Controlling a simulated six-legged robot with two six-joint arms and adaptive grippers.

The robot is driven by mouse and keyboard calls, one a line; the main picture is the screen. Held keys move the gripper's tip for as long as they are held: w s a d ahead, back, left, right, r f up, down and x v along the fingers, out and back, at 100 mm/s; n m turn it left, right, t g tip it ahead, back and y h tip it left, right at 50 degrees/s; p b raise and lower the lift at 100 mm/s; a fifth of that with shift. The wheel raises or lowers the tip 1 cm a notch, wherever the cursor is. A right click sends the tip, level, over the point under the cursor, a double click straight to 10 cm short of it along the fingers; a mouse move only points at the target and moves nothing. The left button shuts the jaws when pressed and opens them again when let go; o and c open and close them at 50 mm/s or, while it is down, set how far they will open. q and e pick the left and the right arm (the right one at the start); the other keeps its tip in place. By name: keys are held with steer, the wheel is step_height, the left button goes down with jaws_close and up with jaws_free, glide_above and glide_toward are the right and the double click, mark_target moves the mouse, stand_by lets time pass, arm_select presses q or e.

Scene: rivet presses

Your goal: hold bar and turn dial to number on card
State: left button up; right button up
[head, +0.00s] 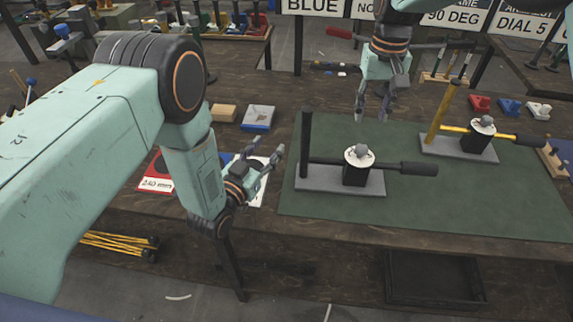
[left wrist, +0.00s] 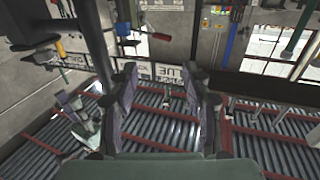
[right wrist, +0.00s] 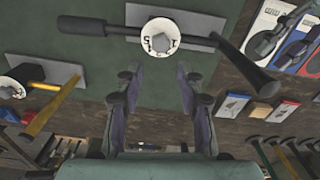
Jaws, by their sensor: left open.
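The near press has a black upright post, a black bar (head: 418,168) and a white dial (head: 359,155) with a grey knob, on a grey plate. The dial also shows in the right wrist view (right wrist: 148,47), with marks like 5 and 1. A second press has a yellow bar (head: 455,129) and its own dial (head: 483,126). A card (head: 523,24) at the back reads "DIAL 5". My right gripper (head: 373,116) is open and empty above and behind the near dial. My left gripper (head: 268,168) is open and empty, left of the near press.
The green mat (head: 450,215) has free room in front of the presses. Other cards read "BLUE" (head: 312,6) and "90 DEG" (head: 455,17). Red, blue and white blocks (head: 510,106) lie at right.

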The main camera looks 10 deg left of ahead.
mark_target(302, 150)
arm_select(q)
steer(key=s+d+m+g+h, duration=0.1)
steer(key=s+d+m+h, duration=0.1)
steer(key=s+d+h, duration=0.3)
steer(key=shift+w+d+f+y, duration=0.1)
steer(key=shift+w+d+y, duration=0.25)
steer(key=shift+w+d, duration=0.65)
steer(key=shift+w+d+r+y, duration=0.1)
steer(key=shift+w+d+y, duration=0.3)
steer(key=shift+w, duration=1.1)
steer(key=shift+w+d+f+y, duration=0.1)
steer(key=shift+w+d+y, duration=0.15)
steer(key=shift+w+d, duration=0.75)
steer(key=shift+w+a, duration=0.2)
steer(key=shift+a, duration=0.05)
steer(key=shift+c, duration=0.3)
jaws_close()
